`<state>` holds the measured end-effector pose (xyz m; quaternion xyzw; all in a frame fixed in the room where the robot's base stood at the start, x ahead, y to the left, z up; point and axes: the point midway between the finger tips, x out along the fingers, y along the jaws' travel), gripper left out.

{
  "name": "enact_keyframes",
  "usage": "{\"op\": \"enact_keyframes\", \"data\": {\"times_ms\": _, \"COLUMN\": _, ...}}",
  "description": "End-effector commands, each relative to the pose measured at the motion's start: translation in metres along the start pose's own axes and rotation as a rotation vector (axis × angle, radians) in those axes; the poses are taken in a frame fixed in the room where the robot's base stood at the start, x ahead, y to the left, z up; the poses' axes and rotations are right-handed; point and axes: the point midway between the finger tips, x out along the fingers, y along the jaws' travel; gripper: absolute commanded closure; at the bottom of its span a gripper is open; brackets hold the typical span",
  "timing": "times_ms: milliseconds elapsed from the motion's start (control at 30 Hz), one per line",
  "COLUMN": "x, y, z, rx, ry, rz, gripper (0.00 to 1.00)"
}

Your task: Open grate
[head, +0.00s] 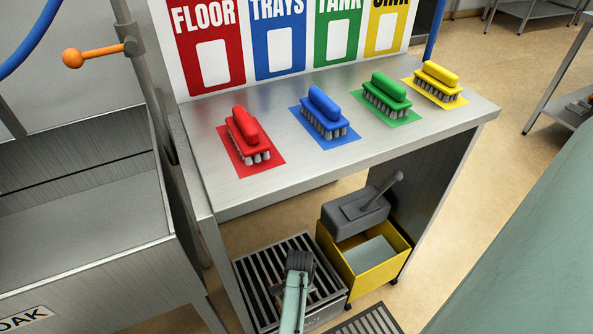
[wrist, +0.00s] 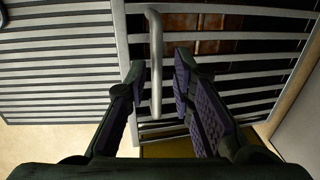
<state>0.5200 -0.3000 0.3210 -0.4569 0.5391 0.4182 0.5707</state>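The slatted metal grate (head: 262,276) lies low under the bench, over a sump with a rusty brown inside. The grate (wrist: 240,70) fills the upper right of the wrist view. Its bent bar handle (wrist: 155,60) stands near its left edge. My gripper (wrist: 163,90) is open, with a purple-padded finger on each side of the handle. The handle's lower end lies between the fingers, and no clear contact shows. In the head view my gripper (head: 299,262) is over the grate and hides part of it and the handle.
A second slatted panel (wrist: 60,60) lies beside the grate, and a slatted piece (head: 368,322) shows at the head view's bottom edge. A yellow mop bucket (head: 376,274) stands close right of the grate. The bench (head: 350,150) with several brushes overhangs it. A sink (head: 85,235) is at left.

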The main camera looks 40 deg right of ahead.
Motion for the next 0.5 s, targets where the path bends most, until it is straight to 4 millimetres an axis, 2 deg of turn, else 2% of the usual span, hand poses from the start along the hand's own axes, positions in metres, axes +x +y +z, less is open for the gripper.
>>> {"op": "enact_keyframes", "data": {"times_ms": 367, "x": -0.001, "y": 0.0, "z": 0.0, "rx": 0.0, "ry": 0.0, "rz": 0.0, "gripper": 0.7}}
{"op": "enact_keyframes", "data": {"times_ms": 500, "x": -0.013, "y": -0.001, "z": 0.0, "rx": -0.002, "ry": 0.001, "rz": -0.003, "gripper": 0.7}}
